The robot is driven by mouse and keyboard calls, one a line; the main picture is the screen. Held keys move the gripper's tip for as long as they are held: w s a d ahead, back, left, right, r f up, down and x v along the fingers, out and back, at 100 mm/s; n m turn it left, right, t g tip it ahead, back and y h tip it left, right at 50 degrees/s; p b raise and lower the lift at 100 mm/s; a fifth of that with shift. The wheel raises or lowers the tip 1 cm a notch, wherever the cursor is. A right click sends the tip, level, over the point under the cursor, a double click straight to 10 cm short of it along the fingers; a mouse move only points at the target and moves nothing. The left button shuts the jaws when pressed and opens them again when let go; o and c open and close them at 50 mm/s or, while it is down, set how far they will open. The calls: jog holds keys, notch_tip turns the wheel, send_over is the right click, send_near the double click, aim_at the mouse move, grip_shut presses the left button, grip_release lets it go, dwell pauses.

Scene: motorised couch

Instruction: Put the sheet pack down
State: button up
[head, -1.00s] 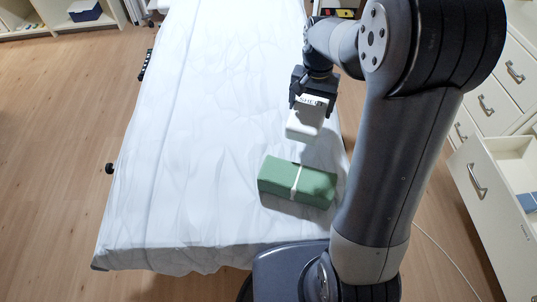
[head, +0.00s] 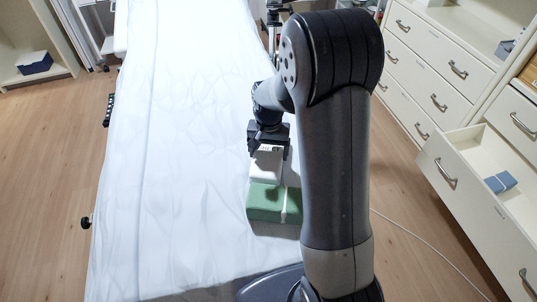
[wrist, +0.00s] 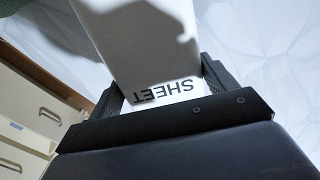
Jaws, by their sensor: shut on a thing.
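The white sheet pack (head: 266,166) is in my gripper (head: 268,146) in the head view, over the white-covered couch (head: 190,150). In the wrist view the pack (wrist: 140,45) runs between both fingers, with the word SHEET on its end nearest the gripper. My gripper (wrist: 163,90) is shut on it. A green bundle with a white band (head: 268,203) lies on the couch just nearer than the pack. In the head view the pack overlaps the bundle's far edge; I cannot tell whether they touch. My arm hides the bundle's right end.
White drawer units (head: 430,85) stand to the right, with one open drawer (head: 470,165) holding a blue pack (head: 501,182). A white cable (head: 425,243) runs over the wooden floor. The couch left of my gripper is clear. A shelf with a blue box (head: 35,63) is far left.

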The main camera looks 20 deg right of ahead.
aim_at(269, 150)
jog(key=shift+f, duration=0.9)
jog(key=o, duration=1.1)
notch_tip(269, 150, up, 12)
jog(key=shift+r, duration=0.15)
